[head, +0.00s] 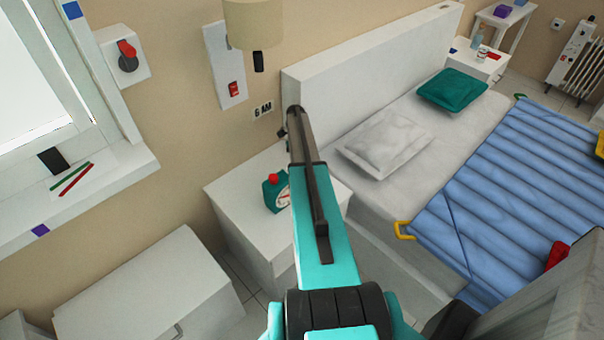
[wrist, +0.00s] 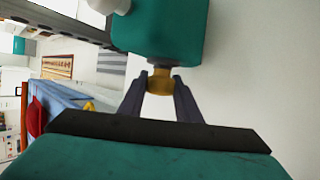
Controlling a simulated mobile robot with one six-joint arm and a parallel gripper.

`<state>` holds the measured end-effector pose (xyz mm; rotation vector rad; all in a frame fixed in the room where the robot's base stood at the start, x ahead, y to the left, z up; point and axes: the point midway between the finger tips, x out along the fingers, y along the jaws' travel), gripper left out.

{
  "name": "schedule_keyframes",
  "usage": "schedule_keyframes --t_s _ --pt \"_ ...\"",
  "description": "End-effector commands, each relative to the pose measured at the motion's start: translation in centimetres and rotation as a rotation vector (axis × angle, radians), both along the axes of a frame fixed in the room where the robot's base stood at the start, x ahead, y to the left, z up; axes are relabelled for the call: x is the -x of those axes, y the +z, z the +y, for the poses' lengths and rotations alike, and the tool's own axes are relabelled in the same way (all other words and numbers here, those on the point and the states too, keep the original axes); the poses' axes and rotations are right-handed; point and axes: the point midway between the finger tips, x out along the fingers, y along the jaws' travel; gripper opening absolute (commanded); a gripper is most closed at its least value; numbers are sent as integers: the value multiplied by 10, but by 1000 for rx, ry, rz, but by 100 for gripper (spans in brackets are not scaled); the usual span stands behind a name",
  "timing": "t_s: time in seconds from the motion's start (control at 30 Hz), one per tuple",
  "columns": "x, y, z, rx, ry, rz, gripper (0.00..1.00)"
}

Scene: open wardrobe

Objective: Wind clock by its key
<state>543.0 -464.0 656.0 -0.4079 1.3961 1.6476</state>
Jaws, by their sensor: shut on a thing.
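The teal clock (head: 273,194) with a red top button and a white dial stands on the white bedside table (head: 234,200), partly hidden behind my arm in the head view. In the wrist view the clock's teal body (wrist: 165,32) fills the top middle. A yellow-brown key (wrist: 160,80) sticks out of it on a short dark shaft. My gripper (wrist: 160,84) is shut on the key, one finger on each side. In the head view my fingertips are hidden behind my arm.
The bed with a white pillow (head: 385,144) and blue quilt (head: 490,190) lies right of the table. A lamp (head: 252,24) and a switch panel (head: 228,75) are on the wall above. A white chest (head: 150,295) stands at lower left.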

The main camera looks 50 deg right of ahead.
Motion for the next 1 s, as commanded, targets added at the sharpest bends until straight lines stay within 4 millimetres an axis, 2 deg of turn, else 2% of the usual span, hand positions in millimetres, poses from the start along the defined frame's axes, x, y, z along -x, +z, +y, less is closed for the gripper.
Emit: schedule_keyframes --t_s 0.43,0.47,0.57,1.0 --pt "1 0 0 0 -1 9 8" --pt "1 0 0 0 -1 9 32" --pt "1 0 0 0 -1 9 49" --pt "1 -1 0 1 -1 0 49"
